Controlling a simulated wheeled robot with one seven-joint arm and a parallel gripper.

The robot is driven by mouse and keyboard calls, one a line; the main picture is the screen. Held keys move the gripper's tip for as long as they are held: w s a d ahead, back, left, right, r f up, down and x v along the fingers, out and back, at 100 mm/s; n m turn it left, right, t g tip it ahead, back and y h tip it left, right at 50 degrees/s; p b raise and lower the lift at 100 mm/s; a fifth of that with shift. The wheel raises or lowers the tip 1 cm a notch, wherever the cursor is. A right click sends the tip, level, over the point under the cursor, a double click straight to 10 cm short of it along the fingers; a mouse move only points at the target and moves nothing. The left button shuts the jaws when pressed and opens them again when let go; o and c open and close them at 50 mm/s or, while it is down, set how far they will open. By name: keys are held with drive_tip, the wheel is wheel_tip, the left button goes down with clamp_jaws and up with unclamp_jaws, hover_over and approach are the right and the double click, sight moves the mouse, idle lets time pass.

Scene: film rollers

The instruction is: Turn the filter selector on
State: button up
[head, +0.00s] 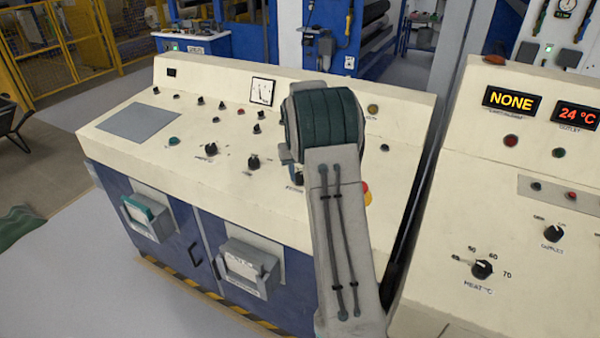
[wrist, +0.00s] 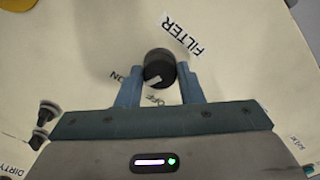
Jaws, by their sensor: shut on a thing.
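The filter selector (wrist: 160,66) is a round black knob with a white mark, on the cream panel in the wrist view. The FILTER label is at its upper right, the ON label at its left and the OFF label just below it. The white mark points to the lower left, between ON and OFF. My gripper (wrist: 157,70) has its two blue fingers on either side of the knob and is shut on it. In the head view my arm covers most of the gripper and the selector.
The cream control console (head: 130,85) carries several other knobs and lamps, a gauge (head: 262,91) and a grey plate (head: 138,122). A red and yellow button (head: 367,194) is right beside my arm. A second console (head: 450,240) with lit displays stands at the right.

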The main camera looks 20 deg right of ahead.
drive_tip(key=shift+m, duration=0.8)
drive_tip(key=o, duration=1)
drive_tip(key=shift+c, duration=0.2)
wheel_tip(320, 180, up, 14)
drive_tip(key=s+a, duration=0.1)
drive_tip(key=shift+f, duration=0.1)
